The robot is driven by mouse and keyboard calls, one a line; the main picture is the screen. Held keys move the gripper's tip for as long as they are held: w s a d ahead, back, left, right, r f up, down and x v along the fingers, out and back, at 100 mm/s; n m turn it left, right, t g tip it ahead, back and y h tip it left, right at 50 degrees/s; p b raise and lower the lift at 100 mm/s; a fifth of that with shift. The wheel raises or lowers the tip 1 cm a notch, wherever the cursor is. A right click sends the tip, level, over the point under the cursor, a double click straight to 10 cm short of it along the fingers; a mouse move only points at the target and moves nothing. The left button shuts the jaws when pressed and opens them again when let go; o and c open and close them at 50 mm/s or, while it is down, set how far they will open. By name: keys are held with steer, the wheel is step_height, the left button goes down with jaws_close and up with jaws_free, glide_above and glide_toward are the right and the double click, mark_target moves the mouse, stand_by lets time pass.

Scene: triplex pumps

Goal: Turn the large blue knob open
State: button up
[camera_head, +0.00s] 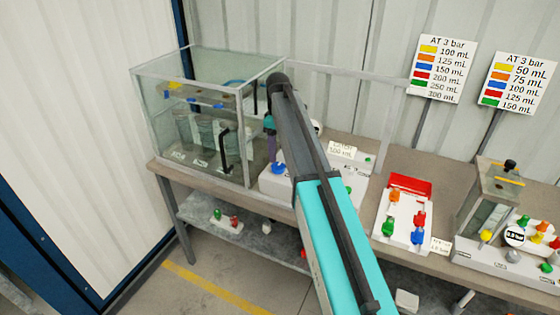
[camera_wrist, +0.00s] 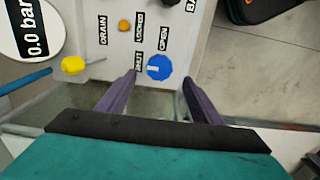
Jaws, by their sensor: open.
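The large blue knob (camera_wrist: 159,67) sits on a white panel in the wrist view, with a short white mark on its face towards the SHUT label (camera_wrist: 138,62). The OPEN label (camera_wrist: 163,38) is just above it. My gripper (camera_wrist: 159,79) is open, one purple finger on each side of the knob, with gaps visible; I cannot tell how far the tips are above the panel. In the head view the blue knob (camera_head: 278,168) shows at the left of a white unit, just below my gripper (camera_head: 272,158), which my arm partly hides.
In the wrist view, a yellow knob (camera_wrist: 73,65), an orange button (camera_wrist: 124,26) and a 0.0 bar gauge (camera_wrist: 28,28) lie left of the blue knob. In the head view, a glass tank (camera_head: 190,75) stands left of my gripper, and a red-and-white tray (camera_head: 405,185) is right of my arm.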

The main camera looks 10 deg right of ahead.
mark_target(278, 166)
steer(key=shift+f+p, duration=0.95)
steer(key=shift+f, duration=2.35)
